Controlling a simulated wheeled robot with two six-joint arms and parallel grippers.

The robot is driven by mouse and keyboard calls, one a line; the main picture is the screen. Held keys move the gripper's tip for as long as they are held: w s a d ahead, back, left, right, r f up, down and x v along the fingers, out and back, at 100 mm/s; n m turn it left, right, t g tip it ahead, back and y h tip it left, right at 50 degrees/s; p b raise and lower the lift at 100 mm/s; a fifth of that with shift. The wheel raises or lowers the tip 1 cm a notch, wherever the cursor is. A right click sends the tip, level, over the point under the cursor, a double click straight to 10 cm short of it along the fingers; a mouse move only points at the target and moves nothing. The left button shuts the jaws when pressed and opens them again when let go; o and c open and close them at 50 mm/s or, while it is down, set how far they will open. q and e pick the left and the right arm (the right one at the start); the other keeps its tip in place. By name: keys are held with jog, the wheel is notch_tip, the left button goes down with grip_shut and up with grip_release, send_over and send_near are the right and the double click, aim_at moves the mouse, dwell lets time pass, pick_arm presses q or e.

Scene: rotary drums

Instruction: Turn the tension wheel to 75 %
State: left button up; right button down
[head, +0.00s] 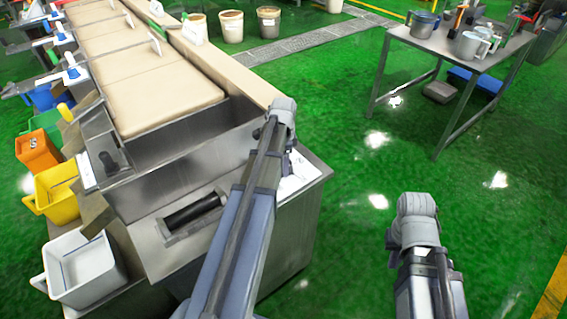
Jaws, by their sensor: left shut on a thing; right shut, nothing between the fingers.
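My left arm reaches over the end of the steel drum machine (190,165). Its wrist bends down at the machine's front right corner, and a small dark part of my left gripper (290,148) shows beside the arm. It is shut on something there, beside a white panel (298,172). The fingers and the tension wheel are hidden behind my arm, so the wheel's setting cannot be read. My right gripper (393,259) is shut and empty, apart from the machine over the green floor, mostly hidden by its own arm.
A dark roller (195,212) lies on the machine's end ledge. White (85,268), yellow (57,193) and orange (36,153) bins stand along the left side. A metal table (455,50) with jugs stands at the back right. Green floor is free between machine and table.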

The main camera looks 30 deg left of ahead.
pick_arm(q)
jog(key=o, duration=1.3)
notch_tip(320, 180, up, 8)
jog(key=p, duration=0.8)
jog(key=shift+f, duration=0.15)
jog(key=s+d+n, duration=0.2)
jog(key=s+d, duration=0.3)
jog(key=d, duration=0.5)
jog(key=s+d+n, duration=0.2)
jog(key=s+d, duration=0.4)
jog(key=d, duration=0.4)
jog(key=s+d+n+y, duration=0.1)
jog(key=s+d, duration=0.4)
jog(key=d, duration=0.5)
jog(key=shift+s+d+n, duration=0.15)
jog(key=shift+d+n, duration=0.05)
jog(key=shift+n, duration=0.2)
